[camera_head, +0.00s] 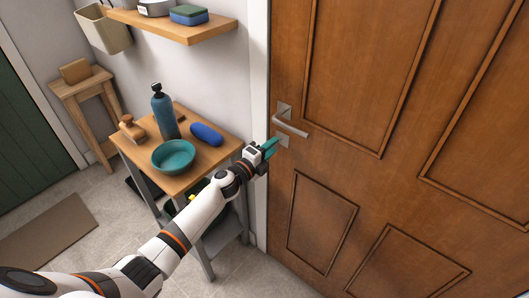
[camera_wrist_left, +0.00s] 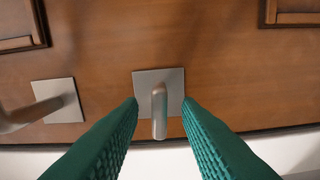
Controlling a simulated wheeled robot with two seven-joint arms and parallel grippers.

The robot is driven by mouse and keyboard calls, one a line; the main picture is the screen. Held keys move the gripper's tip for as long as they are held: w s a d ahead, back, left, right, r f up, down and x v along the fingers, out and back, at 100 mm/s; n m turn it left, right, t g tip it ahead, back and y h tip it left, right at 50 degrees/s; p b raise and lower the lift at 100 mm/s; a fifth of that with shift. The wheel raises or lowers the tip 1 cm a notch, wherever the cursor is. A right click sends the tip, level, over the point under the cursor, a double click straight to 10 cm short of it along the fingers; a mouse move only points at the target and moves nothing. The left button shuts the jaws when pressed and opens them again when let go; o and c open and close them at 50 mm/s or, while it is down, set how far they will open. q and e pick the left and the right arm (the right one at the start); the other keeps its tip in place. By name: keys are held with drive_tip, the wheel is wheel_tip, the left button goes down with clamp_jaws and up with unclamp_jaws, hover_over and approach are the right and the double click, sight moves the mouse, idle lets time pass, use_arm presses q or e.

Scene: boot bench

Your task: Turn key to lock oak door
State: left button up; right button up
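The oak door (camera_head: 345,70) fills the right of the head view and looks closed. A bent silver door handle (camera_head: 291,126) sits on a square plate; in the wrist view the handle (camera_wrist_left: 30,112) is at the left. Beside it is a second square lock plate (camera_wrist_left: 145,82) with a grey key (camera_wrist_left: 159,112) standing out from it. My left gripper (camera_head: 270,147) is at this lower plate. Its green fingers are apart, one on each side of the key, with gaps visible. The key is hidden behind the fingers in the head view. My right gripper is not in view.
Left of the door, a small wooden table (camera_head: 206,158) holds a teal bowl (camera_head: 173,156), a blue bottle (camera_head: 164,112), a brush (camera_head: 131,128) and a blue case (camera_head: 206,134). A wall shelf (camera_head: 170,26) hangs above. My left forearm passes close to the table's front right.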

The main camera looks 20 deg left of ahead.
use_arm(q)
drive_tip(key=v, duration=1.1)
drive_tip(key=shift+s+a+b, duration=0.15)
drive_tip(key=shift+s+b, duration=0.2)
drive_tip(key=shift+s, duration=0.05)
drive_tip(key=s+a+f+n+g+y, duration=0.15)
drive_tip(key=s+f+n, duration=0.25)
drive_tip(key=f, duration=0.6)
drive_tip(key=s+a+f+n+g+y, duration=0.1)
drive_tip(key=s+f+n+g+y, duration=0.25)
drive_tip(key=f, duration=0.65)
drive_tip(key=s+a+f+n+g+y, duration=0.15)
drive_tip(key=s+f+n, duration=0.35)
drive_tip(key=f, duration=0.5)
drive_tip(key=s+d+f+n+g, duration=0.1)
drive_tip(key=s+f, duration=0.5)
drive_tip(key=s, duration=0.6)
drive_tip(key=s+d+f+n+g, duration=0.2)
drive_tip(key=s+f+n+g, duration=0.2)
drive_tip(key=s, duration=0.8)
drive_tip(key=s+d+f+n+g, duration=0.2)
drive_tip(key=s+f, duration=0.6)
drive_tip(key=s, duration=0.4)
drive_tip(key=shift+d+f+n+g, duration=0.25)
drive_tip(key=shift+n+g, duration=0.3)
drive_tip(key=shift+g, duration=0.7)
